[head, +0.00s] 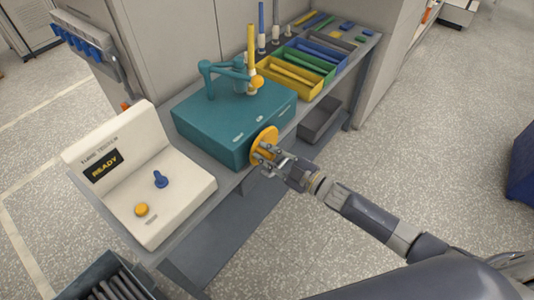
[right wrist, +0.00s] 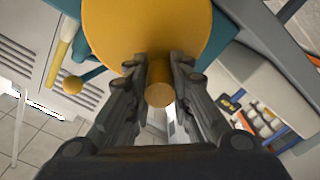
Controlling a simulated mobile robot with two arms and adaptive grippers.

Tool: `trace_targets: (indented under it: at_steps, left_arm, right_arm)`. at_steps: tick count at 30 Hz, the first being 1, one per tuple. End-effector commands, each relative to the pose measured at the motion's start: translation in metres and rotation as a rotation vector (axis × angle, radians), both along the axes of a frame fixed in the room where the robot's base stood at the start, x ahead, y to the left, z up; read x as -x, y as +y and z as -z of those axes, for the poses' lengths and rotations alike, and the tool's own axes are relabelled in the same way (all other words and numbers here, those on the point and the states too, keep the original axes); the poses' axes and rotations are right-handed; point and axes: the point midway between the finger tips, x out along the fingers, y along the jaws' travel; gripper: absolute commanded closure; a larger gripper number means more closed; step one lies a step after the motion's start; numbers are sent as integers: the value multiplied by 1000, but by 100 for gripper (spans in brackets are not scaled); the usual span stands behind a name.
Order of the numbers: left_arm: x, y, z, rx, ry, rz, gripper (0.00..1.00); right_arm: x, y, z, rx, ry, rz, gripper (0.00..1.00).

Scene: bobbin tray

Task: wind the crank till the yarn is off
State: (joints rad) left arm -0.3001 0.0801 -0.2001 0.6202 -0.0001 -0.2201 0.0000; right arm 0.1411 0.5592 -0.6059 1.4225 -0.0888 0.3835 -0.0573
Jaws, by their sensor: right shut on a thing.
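The teal winder box (head: 215,120) stands on the bench with the round yellow crank disc (head: 263,137) on its near right side. The disc (right wrist: 145,25) fills the top of the right wrist view, with the crank's stubby yellow handle (right wrist: 159,95) sticking out. My right gripper (head: 268,160) is shut on this handle; its fingers (right wrist: 160,78) lie on both sides of it. A teal arm (head: 222,67) and an upright yellow rod (head: 251,42) stand on the box, with a small orange ball (head: 257,82). I cannot make out yarn strands. My left gripper is out of view.
Yellow (head: 276,92), green and blue trays lie behind. A dark bin (head: 75,285) of rods is at bottom left.

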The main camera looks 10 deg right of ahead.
Motion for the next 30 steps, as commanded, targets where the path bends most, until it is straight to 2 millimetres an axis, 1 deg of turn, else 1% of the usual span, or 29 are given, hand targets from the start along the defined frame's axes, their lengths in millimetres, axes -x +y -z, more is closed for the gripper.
trace_targets:
  at_steps: [11,12,13,14,15,26,30]
  left_arm:
    - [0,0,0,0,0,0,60]
    - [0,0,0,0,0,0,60]
    - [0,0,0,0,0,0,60]
    - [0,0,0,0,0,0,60]
    - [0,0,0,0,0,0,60]
    - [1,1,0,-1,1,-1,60]
    - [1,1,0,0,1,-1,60]
  right_arm:
    - [-1,0,-2,-4,-2,-1,100]
    - [-1,0,-2,-3,-3,-1,71]
    - [-1,0,-2,-3,-3,-1,64]
    - [-1,0,-2,-3,-3,-1,60]
    - [-1,0,-2,-3,-3,-1,59]
    - [1,-1,-1,-2,0,0,59]
    - [11,-9,1,-2,2,1,59]
